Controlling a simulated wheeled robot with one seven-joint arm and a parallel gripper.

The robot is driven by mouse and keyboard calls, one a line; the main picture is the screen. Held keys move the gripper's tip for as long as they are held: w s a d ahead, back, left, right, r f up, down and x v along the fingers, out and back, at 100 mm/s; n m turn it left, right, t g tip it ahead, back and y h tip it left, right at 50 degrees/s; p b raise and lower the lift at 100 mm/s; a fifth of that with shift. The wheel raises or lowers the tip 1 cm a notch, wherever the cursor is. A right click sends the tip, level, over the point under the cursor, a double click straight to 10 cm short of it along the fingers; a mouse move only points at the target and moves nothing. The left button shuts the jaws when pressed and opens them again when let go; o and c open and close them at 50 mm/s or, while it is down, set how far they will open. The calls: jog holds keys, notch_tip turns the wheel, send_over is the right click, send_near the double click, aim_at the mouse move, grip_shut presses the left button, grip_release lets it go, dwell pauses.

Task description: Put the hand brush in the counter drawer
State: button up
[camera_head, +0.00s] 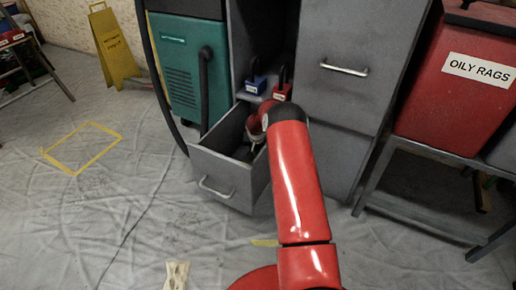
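The counter drawer (222,178) is pulled open at the bottom of the grey counter, with its handle facing the front left. My red arm reaches over it from the lower right. My gripper (252,148) is at the drawer's opening, mostly hidden by my own arm. Something dark shows in or at the drawer beside it, too small to name. I cannot make out the hand brush for certain. I cannot tell whether my gripper holds anything.
Blue (257,84) and red (282,90) padlocks stand on the shelf above the drawer. A green machine (180,75) with a black hose is left. A red oily-rags bin (455,95) is right. A pale object (177,275) lies on the floor. The left floor is mostly clear.

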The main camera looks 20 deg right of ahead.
jog(key=shift+f, duration=0.15)
jog(key=o, duration=1)
